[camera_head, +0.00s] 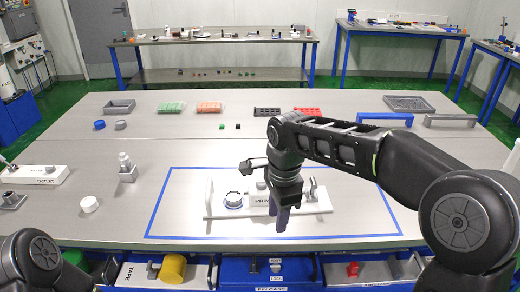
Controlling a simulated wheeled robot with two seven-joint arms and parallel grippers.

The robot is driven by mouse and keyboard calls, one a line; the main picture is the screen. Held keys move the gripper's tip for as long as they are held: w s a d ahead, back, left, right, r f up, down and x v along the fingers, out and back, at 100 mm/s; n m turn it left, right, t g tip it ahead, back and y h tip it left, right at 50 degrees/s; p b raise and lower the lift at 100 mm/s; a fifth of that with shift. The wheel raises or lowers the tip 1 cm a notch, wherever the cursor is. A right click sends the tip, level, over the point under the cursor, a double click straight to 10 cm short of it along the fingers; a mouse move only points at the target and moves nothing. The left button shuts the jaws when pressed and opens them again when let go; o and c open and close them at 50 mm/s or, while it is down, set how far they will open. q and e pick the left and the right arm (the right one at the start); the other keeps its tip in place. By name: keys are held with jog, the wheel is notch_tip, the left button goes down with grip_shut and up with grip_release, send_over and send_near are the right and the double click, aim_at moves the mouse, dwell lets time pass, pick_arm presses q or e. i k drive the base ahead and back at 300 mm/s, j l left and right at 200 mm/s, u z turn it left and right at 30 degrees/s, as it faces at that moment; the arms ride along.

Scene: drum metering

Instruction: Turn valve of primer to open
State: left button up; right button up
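The primer is a low white unit (222,211) inside the blue taped rectangle on the table, with its label partly showing as "PRIM". A round cup with a dark rim (234,199) sits at its left part, and a grey upright piece (313,190) stands near its right end. My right gripper (281,222) points down over the middle of the primer, in front of part of the label. Its dark fingers overlap in this view, so their opening and any contact are unclear. The primer's valve cannot be made out clearly; the gripper may cover it. My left gripper is out of view.
Green (171,108) and orange (209,107) racks stand further back. Drawers with a yellow roll (173,268) line the front edge.

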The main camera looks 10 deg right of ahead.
aim_at(261, 185)
jog(key=i, duration=0.85)
